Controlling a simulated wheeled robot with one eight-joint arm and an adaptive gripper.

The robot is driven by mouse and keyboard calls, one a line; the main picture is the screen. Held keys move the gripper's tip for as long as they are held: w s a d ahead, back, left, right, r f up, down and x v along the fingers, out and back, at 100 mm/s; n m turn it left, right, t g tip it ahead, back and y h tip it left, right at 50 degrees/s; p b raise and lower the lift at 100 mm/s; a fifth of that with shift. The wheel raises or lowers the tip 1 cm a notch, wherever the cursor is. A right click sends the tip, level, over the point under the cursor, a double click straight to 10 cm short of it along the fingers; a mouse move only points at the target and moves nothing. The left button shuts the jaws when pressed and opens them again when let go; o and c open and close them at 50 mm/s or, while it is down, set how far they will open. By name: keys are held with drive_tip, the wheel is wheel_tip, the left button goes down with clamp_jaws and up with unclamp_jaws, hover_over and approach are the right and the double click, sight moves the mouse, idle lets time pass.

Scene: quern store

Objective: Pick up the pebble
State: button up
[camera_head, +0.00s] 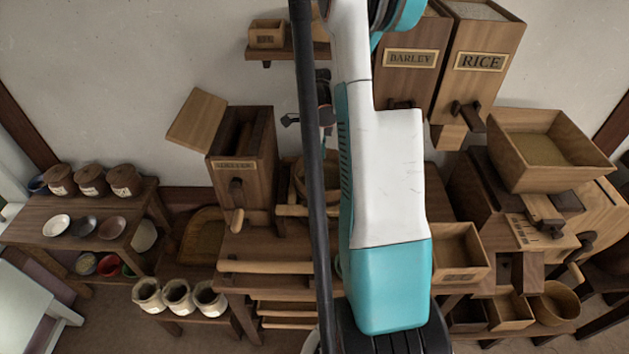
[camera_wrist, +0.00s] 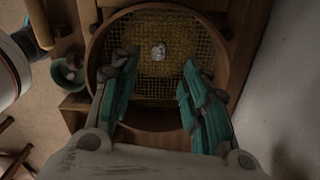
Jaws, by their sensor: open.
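The pebble (camera_wrist: 158,51) is a small pale grey lump. In the wrist view it lies on the yellowish mesh of a round wooden sieve (camera_wrist: 97,42), near the upper middle. My gripper (camera_wrist: 160,75) is open, with its teal-padded fingers pointing toward the sieve. The pebble lies beyond the fingertips, about midway between them and not visibly touched. In the head view my arm hides the gripper and the pebble, and only part of a round wooden rim shows behind the arm.
A small round bowl (camera_wrist: 67,74) stands left of the sieve, and a pale wall (camera_wrist: 285,85) is at right.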

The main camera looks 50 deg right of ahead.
sight(315, 176)
drive_tip(key=shift+f+b, duration=0.95)
drive_tip(key=shift+f, duration=2.5)
drive_tip(key=shift+a, duration=0.1)
drive_tip(key=shift+r, duration=0.1)
drive_tip(key=shift+c, duration=0.4)
drive_tip(key=c, duration=0.8)
